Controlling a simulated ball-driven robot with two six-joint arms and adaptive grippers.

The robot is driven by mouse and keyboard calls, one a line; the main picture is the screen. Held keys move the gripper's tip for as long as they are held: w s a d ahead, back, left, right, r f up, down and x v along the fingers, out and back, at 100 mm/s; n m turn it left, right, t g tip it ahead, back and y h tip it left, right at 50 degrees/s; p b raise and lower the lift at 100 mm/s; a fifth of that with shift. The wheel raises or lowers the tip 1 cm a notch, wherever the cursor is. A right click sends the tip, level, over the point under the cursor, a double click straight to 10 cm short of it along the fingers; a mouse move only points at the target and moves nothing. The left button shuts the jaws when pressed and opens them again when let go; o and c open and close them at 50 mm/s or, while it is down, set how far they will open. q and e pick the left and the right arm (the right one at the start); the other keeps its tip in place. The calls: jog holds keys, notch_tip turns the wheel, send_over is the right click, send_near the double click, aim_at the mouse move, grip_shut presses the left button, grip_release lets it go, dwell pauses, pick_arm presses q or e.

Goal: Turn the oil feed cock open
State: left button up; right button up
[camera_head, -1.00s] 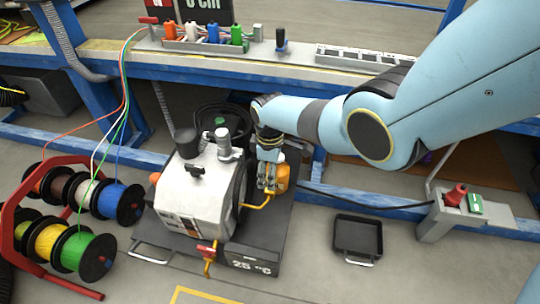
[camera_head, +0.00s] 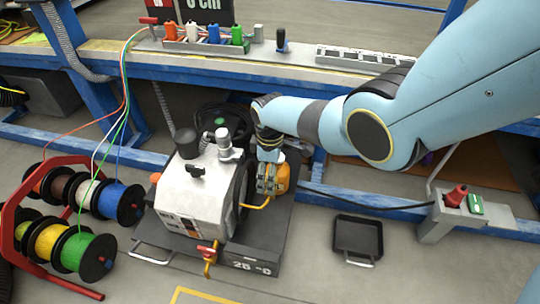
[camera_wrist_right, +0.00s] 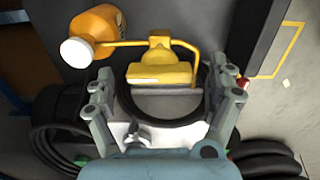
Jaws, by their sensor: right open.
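The yellow oil feed cock (camera_wrist_right: 160,68) sits on a thin yellow pipe beside the orange oil bottle (camera_wrist_right: 95,32) in the right wrist view. In the head view the bottle (camera_head: 284,178) is at the right side of the grey machine (camera_head: 195,195), and the cock is mostly hidden by my gripper. My right gripper (camera_head: 267,186) points down there. In the wrist view its open fingers (camera_wrist_right: 162,78) stand on either side of the cock's broad yellow body, with gaps visible on both sides. My left gripper is out of view.
A red-handled tap (camera_head: 207,250) hangs at the machine's front. Cable spools on a red rack (camera_head: 40,190) stand at left. A black tray (camera_head: 358,238) lies at right on open floor. A blue-framed bench (camera_head: 300,72) runs behind.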

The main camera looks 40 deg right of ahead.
jog(key=shift+r, duration=0.15)
notch_tip(320, 180, up, 12)
dwell(0.4)
jog(key=shift+f, duration=0.2)
